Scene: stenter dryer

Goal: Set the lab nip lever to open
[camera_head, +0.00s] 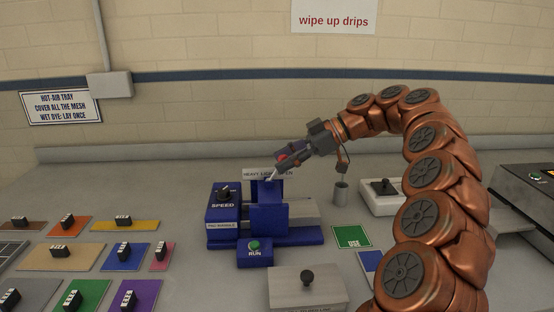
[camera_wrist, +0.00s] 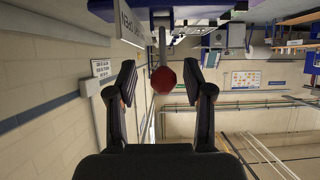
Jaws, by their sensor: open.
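The blue lab nip machine (camera_head: 268,220) stands on the bench in the middle of the head view, with a label (camera_head: 265,174) at its back whose text is partly hidden and ends in "OPEN". Its lever is a thin pale rod (camera_head: 271,173) tilted up to the right, ending in a red knob (camera_head: 282,158). My gripper (camera_head: 288,160) is at the knob and partly covers it. In the wrist view the red knob (camera_wrist: 163,80) lies between the two spread fingers of my gripper (camera_wrist: 160,82), with a gap on each side. The fingers are open and hold nothing.
A speed box (camera_head: 222,205) and a green RUN button (camera_head: 254,245) adjoin the machine. A grey cup (camera_head: 341,194) and a pale box with a black knob (camera_head: 384,198) stand to the right. A grey block (camera_head: 306,290) is in front. Several coloured swatches (camera_head: 125,257) lie left.

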